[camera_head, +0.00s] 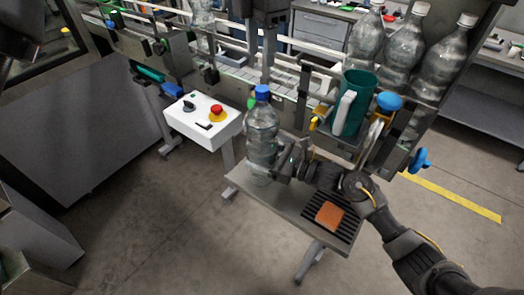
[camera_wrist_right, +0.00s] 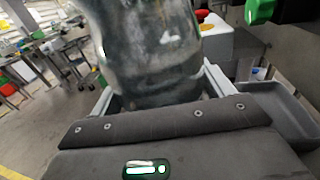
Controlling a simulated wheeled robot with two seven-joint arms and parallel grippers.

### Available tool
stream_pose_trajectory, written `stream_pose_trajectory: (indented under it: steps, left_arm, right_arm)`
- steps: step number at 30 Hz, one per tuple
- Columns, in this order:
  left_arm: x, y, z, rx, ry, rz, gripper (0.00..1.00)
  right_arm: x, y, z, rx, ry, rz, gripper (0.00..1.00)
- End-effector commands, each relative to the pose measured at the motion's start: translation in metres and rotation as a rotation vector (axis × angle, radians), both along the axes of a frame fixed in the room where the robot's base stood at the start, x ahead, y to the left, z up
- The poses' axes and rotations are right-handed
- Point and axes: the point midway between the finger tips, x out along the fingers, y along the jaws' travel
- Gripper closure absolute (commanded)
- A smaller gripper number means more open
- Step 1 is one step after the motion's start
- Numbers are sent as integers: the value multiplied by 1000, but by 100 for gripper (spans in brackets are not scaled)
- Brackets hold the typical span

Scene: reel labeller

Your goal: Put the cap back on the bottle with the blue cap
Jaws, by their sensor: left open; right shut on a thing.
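A clear plastic bottle (camera_head: 261,135) is upright at the left end of a small grey side table, with a blue cap (camera_head: 262,92) at its top. I cannot tell whether the cap is screwed down or only resting there. My right gripper (camera_head: 272,172) is shut around the bottle's lower part from the right. In the right wrist view the bottle (camera_wrist_right: 150,50) fills the space between the two fingers; its top is out of that picture. Whether its base touches the table is unclear. My left gripper's fingers do not show in either view.
The side table (camera_head: 240,183) carries a black slatted mat with an orange-brown block (camera_head: 329,215). Behind stand a white control box (camera_head: 204,120) with a red button, a teal jug (camera_head: 356,100) and a conveyor with several white-capped bottles. A blue knob (camera_head: 389,101) is right of the jug.

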Motion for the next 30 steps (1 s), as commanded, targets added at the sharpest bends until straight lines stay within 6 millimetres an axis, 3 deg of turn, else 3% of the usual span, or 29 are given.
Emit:
stream_pose_trajectory:
  steps: [4,8,30]
  left_arm:
    - [-1,-6,-5,-8,13,61,55]
    - [-1,-8,-6,-8,15,287,55]
    - [-2,-8,-1,4,11,2239,55]
  right_arm:
    - [1,0,4,7,-7,-1,84]
    - [1,0,5,6,-7,-1,84]
    - [1,0,6,10,-10,-1,84]
